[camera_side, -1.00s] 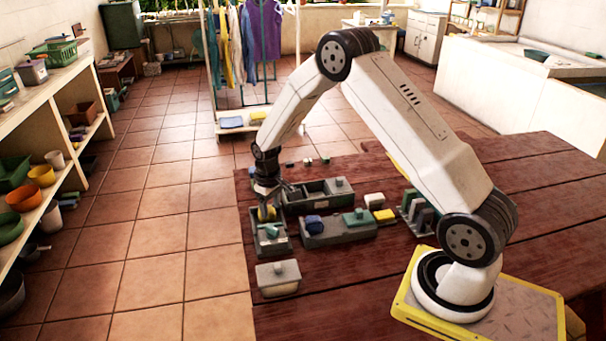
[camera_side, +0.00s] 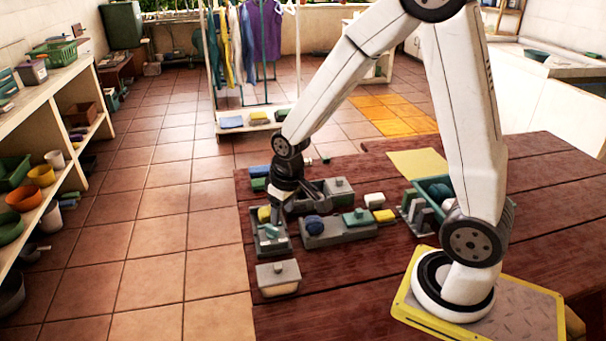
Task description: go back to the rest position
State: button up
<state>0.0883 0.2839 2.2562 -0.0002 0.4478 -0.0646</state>
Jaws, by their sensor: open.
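My gripper (camera_side: 276,212) is open and points down over the left grey tray (camera_side: 287,246). A yellow piece (camera_side: 264,214) shows at the tray's back end, just left of the fingers, and a teal piece (camera_side: 271,232) lies nearer the front. Whether the fingers touch anything is too small to tell. My arm is bent high, with its elbow at the top edge of the view. It hides part of the table behind it.
A grey tray (camera_side: 345,236) with a blue ball (camera_side: 314,224) and a green piece stands right of my gripper. A lidded grey box (camera_side: 278,277) is in front. A slab rack (camera_side: 418,216) and green crate (camera_side: 434,186) stand near my base.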

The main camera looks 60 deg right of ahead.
jog(key=s+a+r, duration=0.2)
jog(key=s+a, duration=0.1)
jog(key=s, duration=0.5)
jog(key=shift+t, duration=0.4)
jog(key=shift+a, duration=0.1)
dwell(0.4)
